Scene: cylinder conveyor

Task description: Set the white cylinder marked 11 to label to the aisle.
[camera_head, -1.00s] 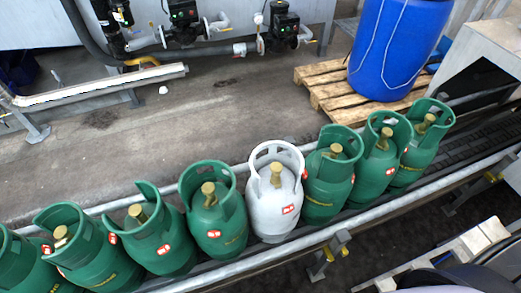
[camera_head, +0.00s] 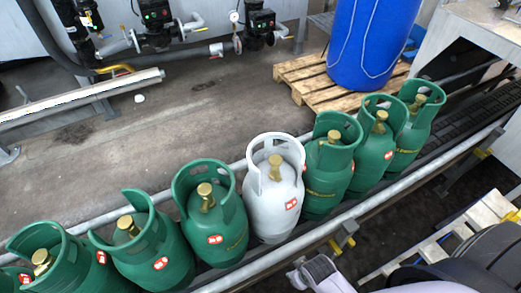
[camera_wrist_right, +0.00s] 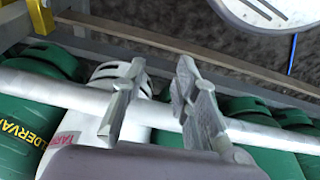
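The white cylinder (camera_head: 272,213) stands upright in a row of green cylinders on the conveyor, with a brass valve inside its collar. A red and white sticker (camera_head: 291,204) sits on its right front; its print is too small to read. The white cylinder also shows in the right wrist view (camera_wrist_right: 68,130), partly behind a rail and my gripper. My right gripper (camera_head: 312,272) is at the bottom of the head view, in front of the white cylinder and the near rail. In the right wrist view its two fingers (camera_wrist_right: 160,82) are apart with nothing between them. My left gripper is not in view.
Green cylinders stand close on both sides of the white one, left (camera_head: 218,235) and right (camera_head: 322,185). A metal rail (camera_head: 385,212) runs along the near side.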

